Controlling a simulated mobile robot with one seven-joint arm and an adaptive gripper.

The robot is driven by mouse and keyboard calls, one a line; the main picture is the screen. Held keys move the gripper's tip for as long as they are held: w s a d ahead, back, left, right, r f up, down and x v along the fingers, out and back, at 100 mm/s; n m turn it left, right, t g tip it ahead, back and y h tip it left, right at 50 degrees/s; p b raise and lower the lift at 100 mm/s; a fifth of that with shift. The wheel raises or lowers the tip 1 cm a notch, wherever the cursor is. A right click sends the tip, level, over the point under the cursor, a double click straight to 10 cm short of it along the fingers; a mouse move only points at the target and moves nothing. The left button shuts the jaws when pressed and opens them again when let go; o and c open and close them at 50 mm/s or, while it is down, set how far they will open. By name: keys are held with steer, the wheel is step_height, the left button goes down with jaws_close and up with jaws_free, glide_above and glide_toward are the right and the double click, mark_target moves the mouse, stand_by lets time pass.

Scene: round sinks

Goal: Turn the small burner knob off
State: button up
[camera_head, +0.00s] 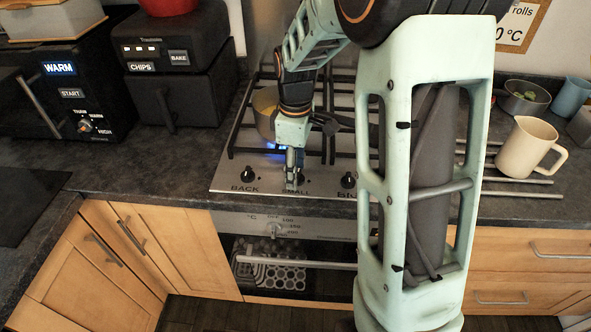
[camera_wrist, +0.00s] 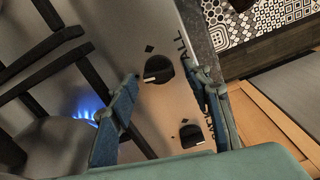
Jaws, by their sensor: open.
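The small burner knob (camera_wrist: 158,69) is a black round knob with a white mark, on the steel hob front by letters ending in "ALL". In the head view the small knob (camera_head: 301,178) is partly hidden by my gripper (camera_head: 291,178), which points down over it above the "SMALL" label. In the wrist view my gripper (camera_wrist: 165,82) is open, with one finger on each side of the small knob. I cannot tell whether the fingers touch it. A blue flame (camera_head: 277,147) burns under a pan, and the flame also shows in the wrist view (camera_wrist: 85,108).
The back knob (camera_head: 247,174) and big knob (camera_head: 348,180) sit on either side. A pan (camera_head: 265,112) and black grates stand behind. A cream mug (camera_head: 530,148) is on the right. The oven (camera_head: 290,275) is below. Counter to the left (camera_head: 140,165) is clear.

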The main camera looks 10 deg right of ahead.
steer(key=shift+f, duration=0.15)
steer(key=shift+c, duration=0.3)
steer(key=c, duration=1.1)
